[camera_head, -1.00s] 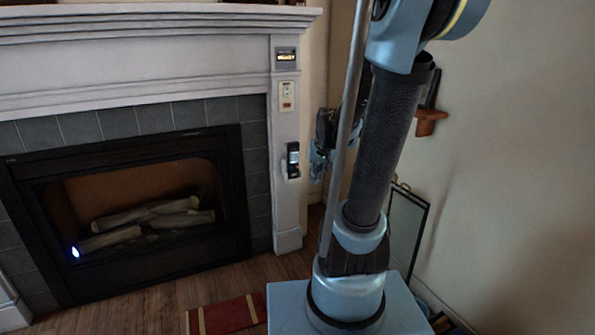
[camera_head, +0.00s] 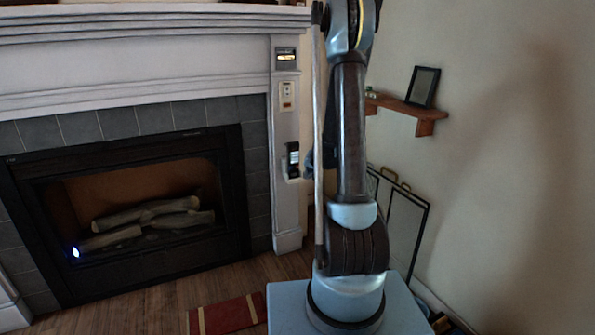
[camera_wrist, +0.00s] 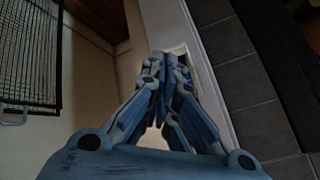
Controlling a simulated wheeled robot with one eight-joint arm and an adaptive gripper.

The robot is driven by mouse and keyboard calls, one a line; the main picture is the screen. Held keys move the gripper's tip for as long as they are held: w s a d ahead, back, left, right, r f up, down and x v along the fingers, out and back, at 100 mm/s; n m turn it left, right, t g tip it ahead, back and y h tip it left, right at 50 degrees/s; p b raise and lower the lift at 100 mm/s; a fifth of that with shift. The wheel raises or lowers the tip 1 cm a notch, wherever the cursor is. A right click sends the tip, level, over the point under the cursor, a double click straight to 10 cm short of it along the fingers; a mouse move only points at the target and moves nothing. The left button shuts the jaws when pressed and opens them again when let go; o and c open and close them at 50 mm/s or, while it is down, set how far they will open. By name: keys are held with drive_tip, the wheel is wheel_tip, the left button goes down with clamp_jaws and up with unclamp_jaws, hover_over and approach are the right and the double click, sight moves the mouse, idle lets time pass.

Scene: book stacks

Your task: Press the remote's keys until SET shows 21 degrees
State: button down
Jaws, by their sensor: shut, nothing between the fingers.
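The dark remote (camera_head: 293,160) stands upright in a pale holder on the white fireplace pilaster. Its keys and screen are too small to read. A small panel (camera_head: 286,55) with a lit yellow line is higher on the same pilaster; its text cannot be read. In the head view my gripper is almost wholly hidden behind my arm, just right of the remote. In the wrist view my gripper (camera_wrist: 164,62) is shut and empty, its fingertips together in front of the white pilaster. A pale edge shows behind the fingertips; the remote itself cannot be made out there.
A switch plate (camera_head: 287,96) sits between panel and remote. The fireplace (camera_head: 130,205) holds logs and a small blue flame. A wooden shelf (camera_head: 425,114) with a picture frame (camera_head: 423,87) is on the right wall. A folding screen (camera_head: 405,225) stands behind my arm.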

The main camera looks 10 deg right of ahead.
sight(298, 167)
drive_tip(key=d+x, duration=0.1)
drive_tip(key=x, duration=0.5)
drive_tip(key=shift+w+d+f+m+t, duration=0.25)
drive_tip(key=shift+d+f+m+t, duration=0.05)
drive_tip(key=shift+d+m+t, duration=0.1)
drive_tip(key=shift+a, duration=0.1)
drive_tip(key=shift+w+a, duration=0.45)
drive_tip(key=shift+w, duration=0.95)
drive_tip(key=shift+w+a, duration=0.45)
drive_tip(key=shift+w, duration=0.95)
drive_tip(key=shift+w+a, duration=0.45)
drive_tip(key=shift+w, duration=0.95)
drive_tip(key=shift+w, duration=0.15)
drive_tip(key=shift+w+a+r, duration=0.1)
drive_tip(key=shift+w, duration=0.1)
drive_tip(key=shift+w+a, duration=0.1)
drive_tip(key=shift+w, duration=0.25)
drive_tip(key=shift+s, duration=0.15)
drive_tip(key=shift+s+d, duration=0.25)
drive_tip(key=shift+s, duration=0.35)
